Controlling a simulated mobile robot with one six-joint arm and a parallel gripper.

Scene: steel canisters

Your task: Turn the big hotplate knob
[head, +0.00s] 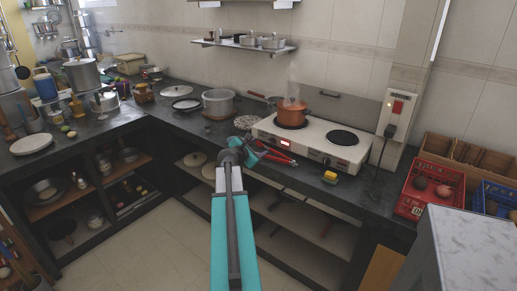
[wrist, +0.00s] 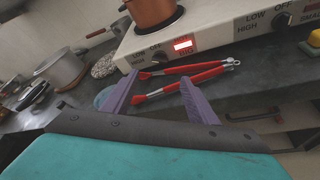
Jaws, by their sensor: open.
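The white hotplate (head: 318,133) stands on the dark counter, with a copper pot (head: 291,112) on its left plate and a bare black right plate (head: 343,138). In the wrist view, the left knob (wrist: 160,56) is a dark round knob on the front panel, beside a lit red display (wrist: 183,45). The right knob (wrist: 283,20) has LOW, HIGH and OFF marks around it and a partly cut-off label that seems to read SMALL. My gripper (wrist: 160,80) is open, its purple fingers pointing at the front panel below the left knob, apart from it. It also shows in the head view (head: 250,154).
Red-handled tongs (wrist: 185,80) lie on the counter in front of the hotplate, partly behind my fingers in the wrist view. A yellow sponge (head: 330,177) lies near the right knob. A grey pot (head: 218,103) stands left. A red crate (head: 431,190) is at the right.

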